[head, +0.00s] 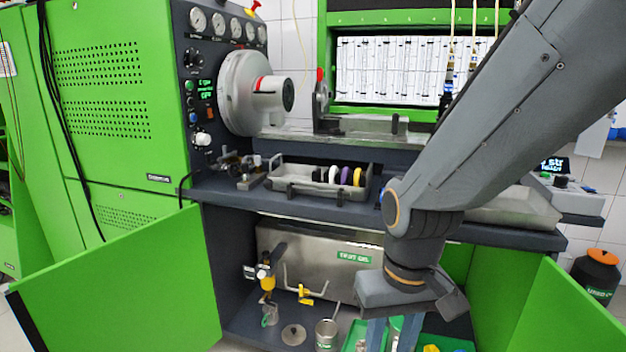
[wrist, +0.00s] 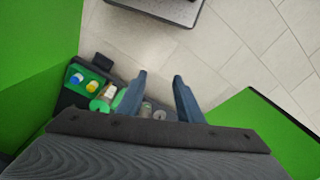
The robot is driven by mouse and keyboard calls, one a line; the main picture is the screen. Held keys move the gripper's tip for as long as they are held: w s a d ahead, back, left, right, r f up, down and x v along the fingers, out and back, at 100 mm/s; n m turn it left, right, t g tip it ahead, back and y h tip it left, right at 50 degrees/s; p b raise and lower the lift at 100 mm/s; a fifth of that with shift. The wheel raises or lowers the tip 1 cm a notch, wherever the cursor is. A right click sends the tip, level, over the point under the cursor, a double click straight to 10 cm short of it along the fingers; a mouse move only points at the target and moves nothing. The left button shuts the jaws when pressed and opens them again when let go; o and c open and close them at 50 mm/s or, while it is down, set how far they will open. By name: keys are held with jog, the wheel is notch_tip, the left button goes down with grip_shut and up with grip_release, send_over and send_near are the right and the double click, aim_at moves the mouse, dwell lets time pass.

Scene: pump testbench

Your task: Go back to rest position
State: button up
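My gripper (head: 391,333) hangs low at the front of the open lower cabinet in the head view, with its blue fingers pointing down. The wrist view shows the two fingers of my gripper (wrist: 159,80) spread apart. No object is held between them; the small round items seen between the fingers lie lower, on the cabinet floor. My arm reaches in from the upper right of the head view and covers part of the bench. The lower ends of the fingers are cut off by the head view's bottom edge.
Green cabinet doors stand open at left (head: 125,285) and right (head: 570,312). A green tray (wrist: 92,75) with bottles lies beside my gripper. A metal can (head: 326,335) stands on the cabinet floor. The bench shelf (head: 225,186) juts out above. Tiled floor (wrist: 230,40) is clear in front.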

jog(key=s+d+r+m+p, duration=0.1)
jog(key=s+d+r+p, duration=0.1)
jog(key=d+r+p, duration=0.5)
jog(key=r+p, duration=0.1)
jog(key=p, duration=0.2)
jog(key=shift+d+r+m+h, duration=0.15)
jog(key=shift+r+m+h, duration=0.15)
jog(key=shift+m, duration=0.1)
